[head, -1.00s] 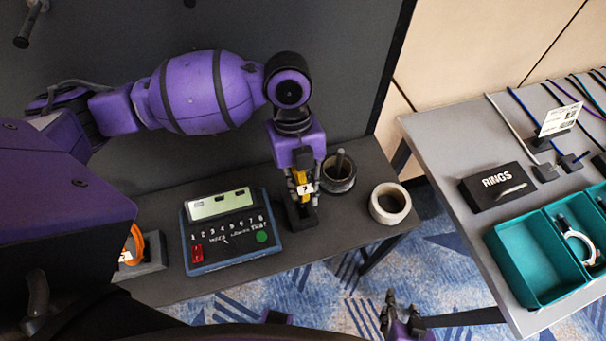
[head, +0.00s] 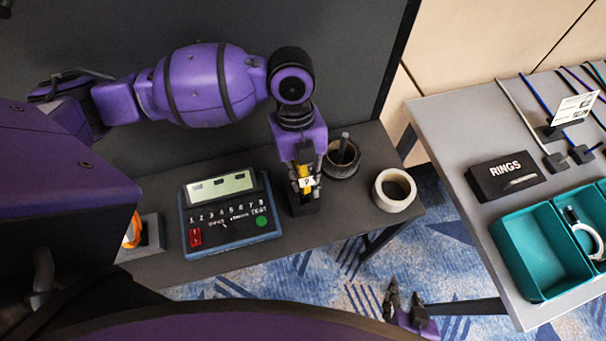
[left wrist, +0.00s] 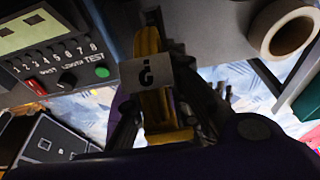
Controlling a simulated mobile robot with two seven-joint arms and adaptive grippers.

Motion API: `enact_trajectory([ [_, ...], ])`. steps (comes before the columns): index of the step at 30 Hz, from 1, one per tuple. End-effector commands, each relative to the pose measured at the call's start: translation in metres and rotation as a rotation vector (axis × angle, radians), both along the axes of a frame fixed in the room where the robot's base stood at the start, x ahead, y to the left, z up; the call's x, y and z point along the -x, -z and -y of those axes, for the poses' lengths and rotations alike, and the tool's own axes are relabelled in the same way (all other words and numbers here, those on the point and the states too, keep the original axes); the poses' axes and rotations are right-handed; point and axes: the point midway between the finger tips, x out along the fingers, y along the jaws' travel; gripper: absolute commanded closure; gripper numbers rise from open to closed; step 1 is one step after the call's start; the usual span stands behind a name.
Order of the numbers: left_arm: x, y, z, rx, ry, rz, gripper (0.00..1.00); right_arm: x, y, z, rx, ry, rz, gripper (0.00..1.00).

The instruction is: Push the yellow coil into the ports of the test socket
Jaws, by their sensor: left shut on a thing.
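The yellow coil (head: 304,171) carries a white tag with a dark mark. My left gripper (head: 305,187) is shut on it, and the coil also shows upright in the middle of the left wrist view (left wrist: 150,70). The dark test socket (head: 304,209) stands on the dark bench directly below the coil, right of the tester (head: 228,213). Gripper and tag hide most of the socket, so I cannot tell whether the coil's lower end is in the ports. My right gripper (head: 405,288) is open and empty over the carpet, low in the head view.
A dark cup (head: 341,160) and a pale roll (head: 394,190) stand just right of the socket. An orange coil (head: 132,230) sits in a holder at left. The grey table at right holds a RINGS box (head: 505,176) and teal bins (head: 530,292).

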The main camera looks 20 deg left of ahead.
Motion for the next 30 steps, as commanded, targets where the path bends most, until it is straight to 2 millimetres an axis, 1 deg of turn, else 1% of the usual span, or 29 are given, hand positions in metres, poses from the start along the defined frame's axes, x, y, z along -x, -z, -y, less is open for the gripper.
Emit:
enact_trajectory([
  [10,0.0,-0.0014,0.0005,0.0,0.0,0.001,1.0,-0.0039,-0.0055,-0.0019,-0.003,-0.004,0.009,0.6],
  [22,0.0004,-0.0004,0.0005,0.0,0.0,0.0,1.0,-0.0051,-0.0056,-0.0053,-0.012,0.008,0.011,0.6],
  [30,0.0002,0.0031,0.0006,0.001,0.001,0.001,1.0,-0.0068,-0.0079,-0.004,-0.01,0.009,0.016,0.6],
])
